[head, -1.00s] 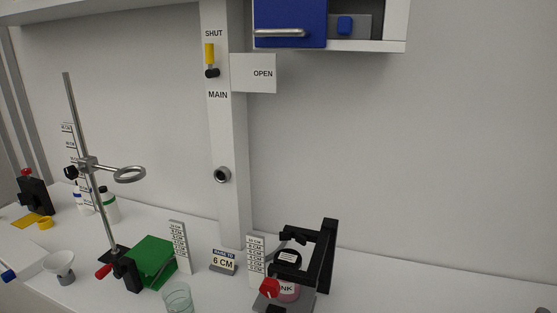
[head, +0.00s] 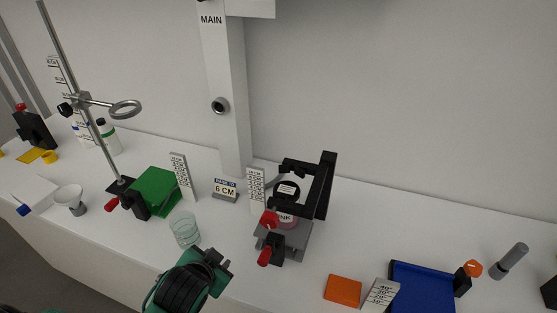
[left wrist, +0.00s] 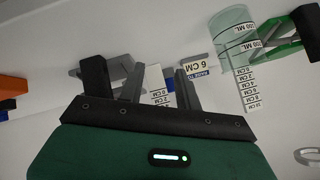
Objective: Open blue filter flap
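A blue panel (head: 425,287), which looks like the blue filter flap, lies at the lower right of the head view. A black block (head: 462,281) with an orange knob (head: 473,268) is at its right side. The panel is partly cut off by the bottom edge, and I cannot tell how far it is open. My left gripper (head: 218,264) is at the bottom centre, well left of the panel and in front of the beaker. In the left wrist view its fingers (left wrist: 160,88) are apart with nothing seen held. My right gripper is not in view.
A glass beaker (head: 184,229) and green panel (head: 157,190) are at left; a grey cylinder (head: 512,258) is at right.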

